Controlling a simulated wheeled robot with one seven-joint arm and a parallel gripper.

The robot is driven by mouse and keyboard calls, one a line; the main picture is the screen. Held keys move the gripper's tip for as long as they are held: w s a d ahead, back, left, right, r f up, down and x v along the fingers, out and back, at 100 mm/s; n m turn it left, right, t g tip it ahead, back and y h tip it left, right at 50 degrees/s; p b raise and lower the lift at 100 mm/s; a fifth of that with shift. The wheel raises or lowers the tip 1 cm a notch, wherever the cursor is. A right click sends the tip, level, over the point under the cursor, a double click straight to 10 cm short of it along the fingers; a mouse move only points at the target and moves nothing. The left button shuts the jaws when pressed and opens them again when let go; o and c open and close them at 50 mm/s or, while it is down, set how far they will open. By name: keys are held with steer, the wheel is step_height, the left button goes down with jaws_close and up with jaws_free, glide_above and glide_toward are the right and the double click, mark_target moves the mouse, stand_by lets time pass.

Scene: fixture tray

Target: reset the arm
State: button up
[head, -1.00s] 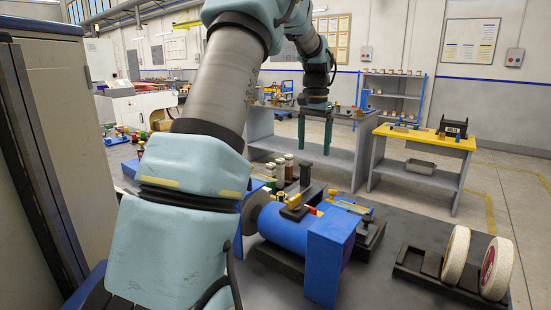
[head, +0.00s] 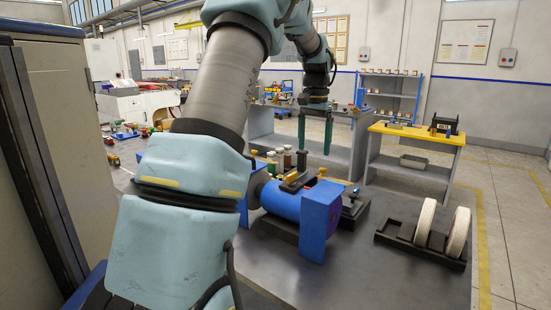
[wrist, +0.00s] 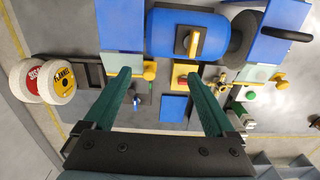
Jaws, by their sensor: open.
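My arm reaches forward over the grey table in the head view, in pale blue and grey sections. My gripper (head: 314,148) hangs from its end with two green fingers pointing down, spread apart and with nothing between them. In the wrist view my gripper (wrist: 158,74) is also open, its fingers above the fixtures. The blue cylindrical fixture (wrist: 190,36) with a yellow handle lies ahead of the fingertips there. In the head view the blue fixture (head: 285,201) stands on the table, partly hidden by my arm.
Two white wheels (head: 425,222) stand in a black rack at the table's right; the wheels (wrist: 60,82) show at left in the wrist view. A yellow-topped bench (head: 418,134) and blue shelf (head: 390,94) stand behind. A tall cabinet (head: 52,150) is close at left.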

steer(key=s+a+f+n+t, duration=0.1)
steer(key=s+a+f+n, duration=0.3)
steer(key=s+a, duration=0.6)
steer(key=s+a+f+n+t, duration=0.2)
steer(key=s+a+f, duration=0.5)
steer(key=s, duration=0.6)
step_height(320, 180, down, 10)
steer(key=s+g+b, duration=0.1)
steer(key=s+b, duration=0.1)
steer(key=b, duration=0.8)
steer(key=shift+a, duration=0.4)
